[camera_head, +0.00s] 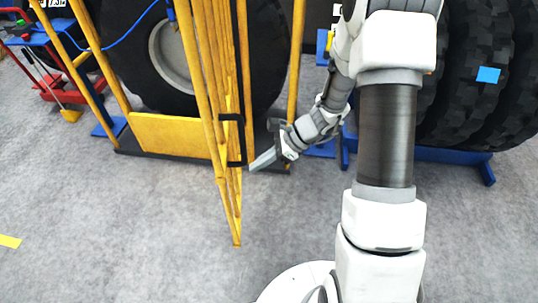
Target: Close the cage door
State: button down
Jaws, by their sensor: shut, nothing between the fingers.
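The yellow cage (165,137) stands at the upper left around a large black tyre (130,60) with a grey rim. Its door (228,195), made of yellow bars, stands open and juts out toward me, seen nearly edge-on. A black bracket (232,118) shows partway up the bars. My gripper (254,166) is shut and empty, just right of the door's bars, with its fingertips pointing left toward them. I cannot tell whether the fingertips touch the door. The upper part of the cage and door is cut off by the frame.
More black tyres (485,85) stand on a blue rack (450,155) at the right, one with a light blue tag (488,75). Red and blue equipment (50,85) stands at the far left. The grey floor (110,220) in front of the cage is clear.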

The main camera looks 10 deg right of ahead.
aim_at(227, 176)
jog(key=shift+w+a+f, duration=0.15)
jog(key=shift+a+f, duration=0.15)
jog(key=shift+a, duration=0.65)
jog(key=shift+w+a+f, duration=0.1)
jog(key=shift+a+f, duration=0.15)
jog(key=shift+a, duration=0.75)
jog(key=shift+w+a+f, duration=0.15)
jog(key=shift+a+f, duration=0.15)
jog(key=shift+a, duration=0.65)
